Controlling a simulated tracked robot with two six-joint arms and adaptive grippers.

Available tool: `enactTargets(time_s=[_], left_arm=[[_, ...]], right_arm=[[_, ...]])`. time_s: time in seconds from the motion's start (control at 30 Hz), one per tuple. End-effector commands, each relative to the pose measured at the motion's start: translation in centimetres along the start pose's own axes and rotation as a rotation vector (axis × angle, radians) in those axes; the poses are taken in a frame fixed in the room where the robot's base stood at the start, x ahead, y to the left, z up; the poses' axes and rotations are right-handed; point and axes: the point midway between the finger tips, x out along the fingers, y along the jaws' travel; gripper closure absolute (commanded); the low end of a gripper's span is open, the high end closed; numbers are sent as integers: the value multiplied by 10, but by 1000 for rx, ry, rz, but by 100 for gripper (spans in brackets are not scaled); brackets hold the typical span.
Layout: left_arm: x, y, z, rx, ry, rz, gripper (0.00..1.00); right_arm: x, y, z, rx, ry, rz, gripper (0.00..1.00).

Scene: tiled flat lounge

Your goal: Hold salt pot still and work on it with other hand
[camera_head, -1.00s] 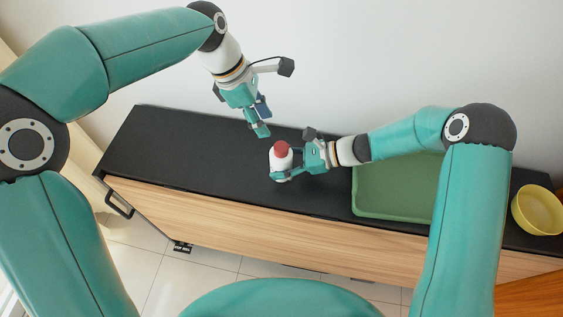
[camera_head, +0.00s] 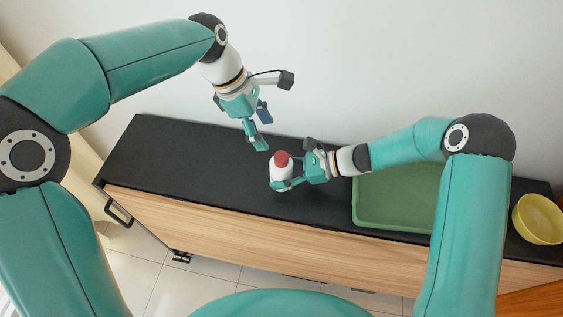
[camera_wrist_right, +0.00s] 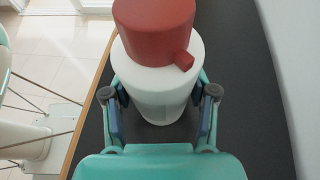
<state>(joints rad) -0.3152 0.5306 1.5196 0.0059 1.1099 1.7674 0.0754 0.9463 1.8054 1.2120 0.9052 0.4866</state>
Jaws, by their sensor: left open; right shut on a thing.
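The salt pot (camera_head: 279,168) is a white round pot with a red cap on top. It stands upright on or just over the black top of the sideboard, near the middle. My right gripper (camera_head: 289,178) comes from the right and is shut around the white body. In the right wrist view, the pot (camera_wrist_right: 162,85) sits between both fingers, and its red cap has a small knob on the side. My left gripper (camera_head: 262,132) is open and empty, above and behind the pot, slightly to its left, not touching it.
The black sideboard top (camera_head: 170,160) is clear to the left of the pot. A green tray (camera_head: 385,222) lies to the right, partly behind my right arm. A yellow bowl (camera_head: 540,220) stands at the far right. A white wall rises behind.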

Motion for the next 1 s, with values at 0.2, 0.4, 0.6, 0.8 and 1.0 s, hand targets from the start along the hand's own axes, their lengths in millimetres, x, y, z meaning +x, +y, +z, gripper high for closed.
enactTargets(time_s=[0.2,0.4,0.6,0.8,1.0], left_arm=[[0,-4,-2,307,7,-17,38],[-4,-6,-9,751,27,-45,38],[-9,-5,-16,1216,43,-88,38],[-14,-4,-18,1689,49,-149,38],[-17,-2,-17,2171,36,-236,38]], right_arm=[[0,0,0,0,0,0,82],[0,0,0,0,0,0,82],[0,0,0,0,0,0,82],[0,0,0,0,0,0,82],[0,0,0,0,-1,0,82]])
